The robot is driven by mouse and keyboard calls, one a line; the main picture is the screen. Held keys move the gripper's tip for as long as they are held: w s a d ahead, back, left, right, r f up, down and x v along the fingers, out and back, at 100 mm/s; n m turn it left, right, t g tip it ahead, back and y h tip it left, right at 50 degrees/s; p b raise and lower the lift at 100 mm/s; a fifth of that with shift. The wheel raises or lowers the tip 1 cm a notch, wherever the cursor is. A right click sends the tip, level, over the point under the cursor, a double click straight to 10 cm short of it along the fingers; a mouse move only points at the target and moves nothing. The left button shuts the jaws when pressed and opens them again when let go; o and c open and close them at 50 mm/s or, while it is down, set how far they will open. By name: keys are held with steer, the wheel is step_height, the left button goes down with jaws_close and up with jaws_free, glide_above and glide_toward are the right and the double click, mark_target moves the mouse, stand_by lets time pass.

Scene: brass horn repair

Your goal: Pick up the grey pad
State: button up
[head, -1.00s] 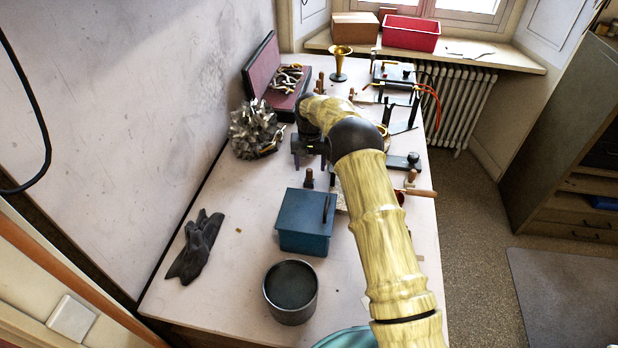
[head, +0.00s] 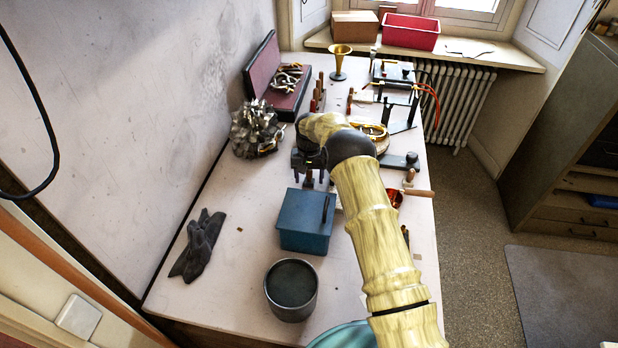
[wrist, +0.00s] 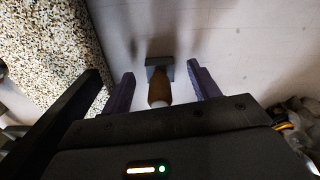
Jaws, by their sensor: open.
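In the wrist view a small grey block (wrist: 160,62), which looks like the grey pad, has a brown wooden, pale-ended handle (wrist: 158,92) standing toward the camera. It sits on the pale bench top. My gripper (wrist: 163,80) is open, with one purple finger on each side of the handle and a gap on both sides. In the head view my gripper (head: 310,181) points down over the bench behind the blue box. The pad is mostly hidden there by the gripper, and the height of the fingers over it is hard to tell.
The blue box (head: 304,222) stands close in front of my gripper. A metal pot (head: 291,290) and dark gloves (head: 198,245) are nearer. A metal scrap heap (head: 256,129) lies left.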

stand_by(0.3)
steer(key=c, duration=1.1)
steer(key=shift+r, duration=0.1)
step_height(320, 180, up, 10)
steer(key=shift+f+b, duration=0.1)
steer(key=shift+b, duration=1)
